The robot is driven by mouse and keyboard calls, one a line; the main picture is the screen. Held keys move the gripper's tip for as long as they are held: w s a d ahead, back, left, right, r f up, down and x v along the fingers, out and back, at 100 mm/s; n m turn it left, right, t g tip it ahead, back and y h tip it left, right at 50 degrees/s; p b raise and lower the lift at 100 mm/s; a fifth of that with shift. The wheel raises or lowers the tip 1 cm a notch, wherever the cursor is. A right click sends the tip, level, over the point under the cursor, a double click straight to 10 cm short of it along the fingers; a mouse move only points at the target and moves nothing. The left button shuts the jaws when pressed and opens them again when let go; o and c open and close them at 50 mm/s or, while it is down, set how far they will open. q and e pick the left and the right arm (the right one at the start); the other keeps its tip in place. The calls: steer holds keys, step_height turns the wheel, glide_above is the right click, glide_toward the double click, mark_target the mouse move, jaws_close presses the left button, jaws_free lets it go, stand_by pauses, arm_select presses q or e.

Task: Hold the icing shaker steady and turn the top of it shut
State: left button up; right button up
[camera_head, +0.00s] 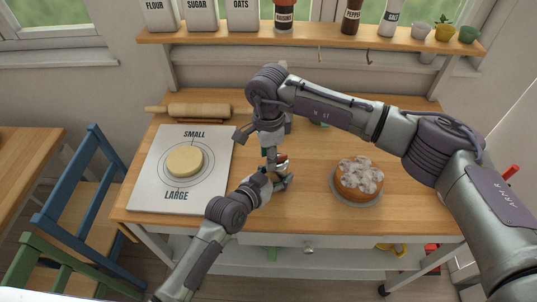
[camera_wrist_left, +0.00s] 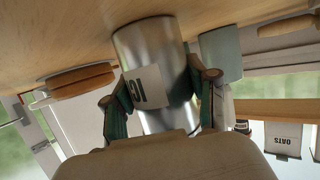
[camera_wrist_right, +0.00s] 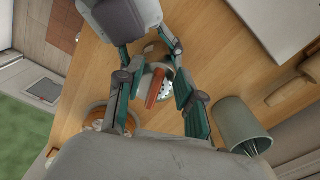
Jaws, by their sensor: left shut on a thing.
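The icing shaker (camera_wrist_left: 150,70) is a shiny metal cylinder with a pale label showing "ICI" in the left wrist view. My left gripper (camera_head: 279,181) is shut around its body, one finger on each side. In the right wrist view the shaker's top (camera_wrist_right: 166,75) shows a pale disc with small holes and a red-brown bar across it. My right gripper (camera_wrist_right: 153,82) points down over the top with its fingers apart on either side of it. No contact with the top is visible. In the head view the shaker (camera_head: 282,160) is mostly hidden by my grippers.
A cake with white topping (camera_head: 360,174) stands on a plate to the right. A pastry board (camera_head: 148,190) with a dough disc (camera_head: 184,161) lies left, a rolling pin (camera_head: 198,110) behind it. A grey-green utensil pot (camera_wrist_right: 237,122) stands near the shaker.

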jaws_close()
stand_by(0.5)
steer(key=m, duration=0.2)
steer(key=w+m, duration=0.1)
steer(key=m, duration=0.3)
steer(key=w+m, duration=0.1)
steer(key=m, duration=0.6)
steer(key=shift+w+d+m, duration=0.3)
steer(key=shift+w+d, duration=0.05)
steer(key=shift+w+d+m, duration=0.15)
steer(key=shift+d+m, duration=0.05)
steer(key=shift+m, duration=0.75)
steer(key=shift+w+d+m, duration=0.1)
steer(key=shift+d+m, duration=0.05)
steer(key=shift+m, duration=0.8)
